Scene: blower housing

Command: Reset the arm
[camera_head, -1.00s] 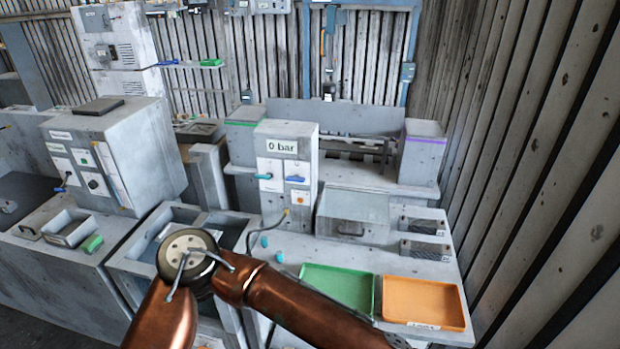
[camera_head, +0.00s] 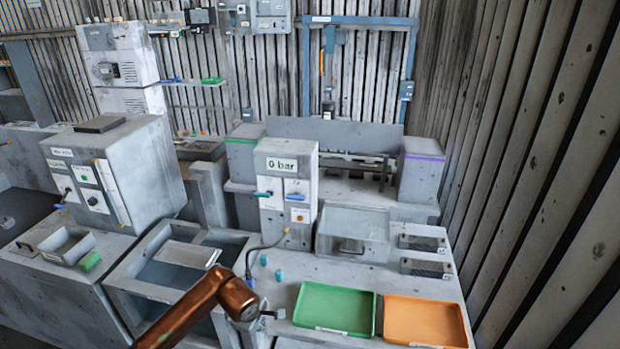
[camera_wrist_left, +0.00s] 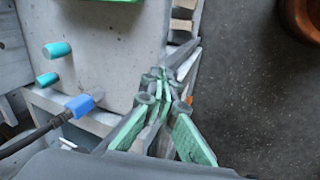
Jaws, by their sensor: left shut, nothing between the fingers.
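My left arm's copper link (camera_head: 215,295) comes in from the lower left. My left gripper (camera_head: 273,314) is small at its end, near the front edge of the grey bench, left of the green tray. In the left wrist view the gripper's green-padded fingers (camera_wrist_left: 162,88) come together at their tips with nothing held. They point past the bench edge, with dark floor beyond. A blue plug (camera_wrist_left: 82,104) on a black cable lies left of the fingers, apart from them. My right gripper is not in either view.
A green tray (camera_head: 334,309) and an orange tray (camera_head: 426,322) stand on the bench front. Two teal pegs (camera_head: 279,275) stand behind the gripper. The "0 bar" box (camera_head: 286,190) rises further back. An open basin (camera_head: 170,265) lies left.

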